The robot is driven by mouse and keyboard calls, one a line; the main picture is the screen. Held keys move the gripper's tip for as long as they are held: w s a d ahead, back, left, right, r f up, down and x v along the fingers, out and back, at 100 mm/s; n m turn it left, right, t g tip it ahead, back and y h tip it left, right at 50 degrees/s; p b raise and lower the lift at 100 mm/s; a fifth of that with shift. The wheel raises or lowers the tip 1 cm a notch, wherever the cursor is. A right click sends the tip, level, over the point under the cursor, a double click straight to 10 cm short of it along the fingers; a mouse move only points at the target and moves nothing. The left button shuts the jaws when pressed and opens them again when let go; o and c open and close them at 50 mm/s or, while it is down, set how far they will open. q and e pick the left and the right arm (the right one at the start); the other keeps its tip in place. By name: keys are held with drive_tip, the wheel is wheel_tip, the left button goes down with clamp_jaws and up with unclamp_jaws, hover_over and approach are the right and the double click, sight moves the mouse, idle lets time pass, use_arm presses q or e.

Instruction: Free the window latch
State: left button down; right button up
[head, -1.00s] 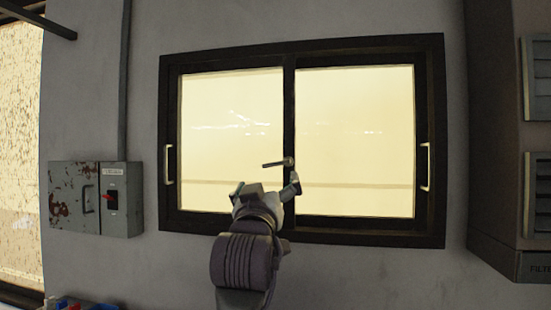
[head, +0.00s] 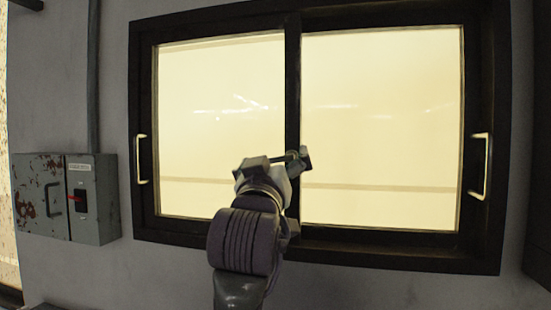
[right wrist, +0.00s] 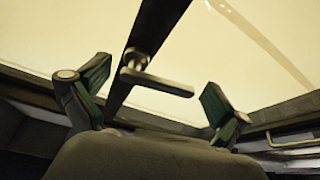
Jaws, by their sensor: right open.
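The window latch (right wrist: 157,82) is a small dark metal lever on a round pivot, fixed to the dark centre bar (head: 292,90) of the window. In the right wrist view the lever points right and slightly down from its pivot. My right gripper (head: 281,162) is in front of the latch and hides most of it in the head view. In the right wrist view the gripper (right wrist: 156,79) is open, its green-padded fingers on either side of the lever. No finger visibly touches it. My left gripper is not in view.
The window frame (head: 390,255) holds two bright panes, with a pale pull handle on the left side (head: 141,160) and another on the right (head: 480,166). A rusty grey switch box (head: 92,200) with a red switch is on the wall to the left.

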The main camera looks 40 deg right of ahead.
drive_tip(key=shift+s+a+r, duration=0.1)
drive_tip(key=shift+s+a, duration=0.15)
drive_tip(key=shift+s, duration=0.05)
drive_tip(key=shift+c, duration=1.7)
drive_tip(key=c, duration=0.8)
drive_tip(key=shift+w+m+g+h+b, duration=0.1)
drive_tip(key=shift+m+g+h+b, duration=0.35)
drive_tip(key=shift+m+b, duration=0.55)
drive_tip(key=shift+r+m+g+h, duration=0.2)
drive_tip(key=shift+m+g+h, duration=0.2)
drive_tip(key=shift+m, duration=0.5)
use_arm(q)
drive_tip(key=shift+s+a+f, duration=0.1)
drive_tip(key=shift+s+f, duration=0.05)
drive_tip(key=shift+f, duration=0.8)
use_arm(e)
drive_tip(key=shift+r, duration=0.1)
drive_tip(key=o, duration=1.1)
drive_tip(key=shift+w+d, duration=0.1)
drive_tip(key=shift+w, duration=0.05)
